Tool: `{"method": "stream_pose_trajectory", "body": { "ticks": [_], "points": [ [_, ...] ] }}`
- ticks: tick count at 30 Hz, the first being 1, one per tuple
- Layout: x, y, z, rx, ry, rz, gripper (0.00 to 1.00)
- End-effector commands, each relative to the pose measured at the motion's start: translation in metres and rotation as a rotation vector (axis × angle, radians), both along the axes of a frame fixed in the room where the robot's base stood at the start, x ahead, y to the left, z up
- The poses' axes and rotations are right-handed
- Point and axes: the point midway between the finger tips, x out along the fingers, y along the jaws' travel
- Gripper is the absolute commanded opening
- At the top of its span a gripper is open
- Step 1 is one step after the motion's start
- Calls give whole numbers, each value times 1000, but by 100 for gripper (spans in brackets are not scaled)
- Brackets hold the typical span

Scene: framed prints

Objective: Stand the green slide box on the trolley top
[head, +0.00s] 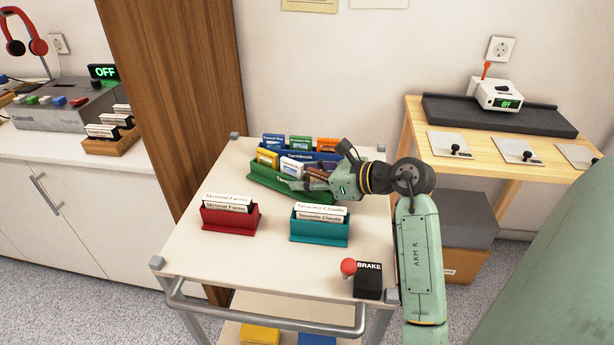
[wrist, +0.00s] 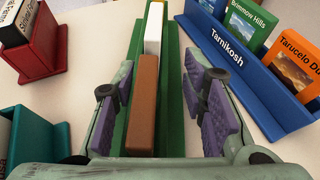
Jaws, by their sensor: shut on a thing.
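The green slide box (head: 268,179) is on or just above the trolley top (head: 262,268), in front of the blue box; I cannot tell whether its base touches. It holds several upright cards. My gripper (head: 318,184) is at its right part, shut on it. In the wrist view, the green slide box (wrist: 171,85) runs between the purple finger pads of my gripper (wrist: 158,98), with brown, white and yellow card edges inside it. My fingers and arm hide its right end in the head view.
A blue box (head: 325,157) labelled Tarnikosh stands close behind. A red box (head: 231,218) and a teal box (head: 320,231) stand in front. A brake button block (head: 368,281) sits at the front right. The trolley's left and front middle are clear.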

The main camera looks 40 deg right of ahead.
Motion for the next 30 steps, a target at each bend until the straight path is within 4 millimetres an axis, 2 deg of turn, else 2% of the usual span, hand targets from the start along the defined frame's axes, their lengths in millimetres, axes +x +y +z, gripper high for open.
{"method": "stream_pose_trajectory", "body": {
  "ticks": [6, 7, 15, 27, 30],
  "points": [
    [0, 0, -2, 0, -2, 0, 0],
    [0, 0, -3, 0, 0, 0, 39],
    [0, 0, -2, 0, 0, 0, 57],
    [0, 0, 2, 0, 0, 0, 59],
    [-10, -5, 3, -2, 0, -2, 59]
  ]
}}
